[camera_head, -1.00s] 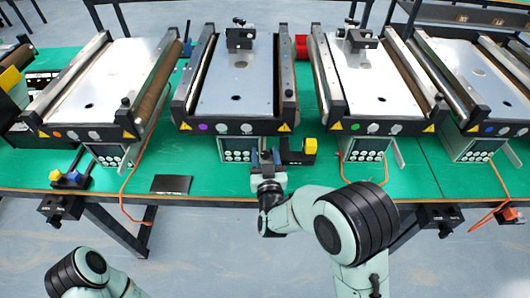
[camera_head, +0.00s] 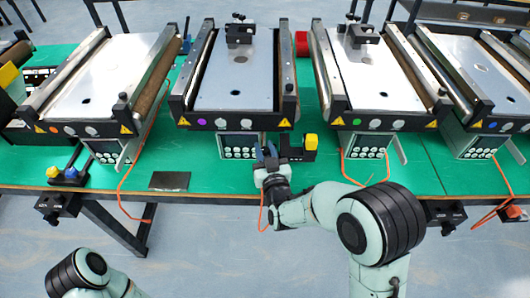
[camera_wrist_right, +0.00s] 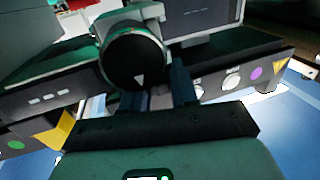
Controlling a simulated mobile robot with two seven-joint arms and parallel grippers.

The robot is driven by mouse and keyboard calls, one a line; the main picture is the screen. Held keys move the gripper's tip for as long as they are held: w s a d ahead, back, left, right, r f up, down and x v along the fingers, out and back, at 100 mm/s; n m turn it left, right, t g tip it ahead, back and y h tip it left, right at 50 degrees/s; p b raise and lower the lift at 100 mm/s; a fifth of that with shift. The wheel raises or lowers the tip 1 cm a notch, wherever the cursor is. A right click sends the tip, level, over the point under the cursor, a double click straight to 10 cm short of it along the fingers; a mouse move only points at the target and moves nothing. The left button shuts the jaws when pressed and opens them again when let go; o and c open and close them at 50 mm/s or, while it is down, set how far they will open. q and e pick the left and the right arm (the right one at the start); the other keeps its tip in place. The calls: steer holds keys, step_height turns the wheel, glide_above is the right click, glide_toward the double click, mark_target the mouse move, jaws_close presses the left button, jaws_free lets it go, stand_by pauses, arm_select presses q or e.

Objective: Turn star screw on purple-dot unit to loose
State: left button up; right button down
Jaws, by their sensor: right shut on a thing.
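The purple-dot unit is the second conveyor (camera_head: 235,76) from the left, with a purple dot (camera_head: 201,122) at the left of its front plate. The dot also shows at the right of the wrist view (camera_wrist_right: 255,73). My right gripper (camera_head: 266,152) is at this unit's front right, just below the plate. In the wrist view its dark fingers (camera_wrist_right: 158,92) are shut by a round black knob with a white triangle mark, which I take as the star screw (camera_wrist_right: 135,57). The fingers' contact is partly hidden. My left gripper is out of view.
A black block with a yellow knob (camera_head: 311,142) stands right of my right gripper. A dark flat plate (camera_head: 170,181) lies on the green table (camera_head: 225,182). Orange cables hang at the front edge. Other conveyors with orange, green and blue dots stand alongside.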

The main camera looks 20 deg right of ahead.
steer(key=c, duration=0.9)
jaws_free()
steer(key=s, duration=0.7)
steer(key=shift+b, duration=0.4)
steer(key=b, duration=1.2)
glide_toward(266, 154)
steer(key=s, duration=0.2)
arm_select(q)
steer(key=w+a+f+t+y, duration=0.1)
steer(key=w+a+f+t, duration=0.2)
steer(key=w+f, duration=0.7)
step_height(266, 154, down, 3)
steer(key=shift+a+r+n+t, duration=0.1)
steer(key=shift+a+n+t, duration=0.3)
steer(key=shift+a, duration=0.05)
